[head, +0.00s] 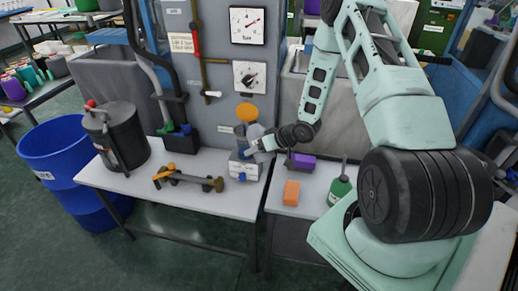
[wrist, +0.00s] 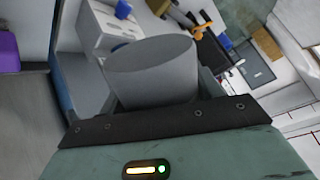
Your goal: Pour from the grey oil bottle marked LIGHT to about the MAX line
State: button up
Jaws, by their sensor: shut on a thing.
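My gripper (head: 258,144) is shut on the grey oil bottle (head: 255,131), in front of the grey panel and above a small pale box unit (head: 246,168) with a blue knob. In the wrist view the bottle (wrist: 150,72) fills the space between the jaws as a plain grey cylinder. Its LIGHT mark does not show, and its spout and exact tilt cannot be made out. The pale unit (wrist: 106,28) also shows just beyond the bottle in the wrist view. No MAX line or oil level can be read.
A purple box (head: 301,162), an orange block (head: 291,193) and a green oil can (head: 341,188) stand on the right bench. A brass-ended tool (head: 188,178) lies on the left bench, near a dark lidded pot (head: 117,135). A blue bin (head: 62,165) stands at left.

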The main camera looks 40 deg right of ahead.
jog(key=shift+s+r+g+p, duration=0.1)
jog(key=shift+r+g+p, duration=0.85)
jog(key=shift+p, duration=1.95)
dwell(5.1)
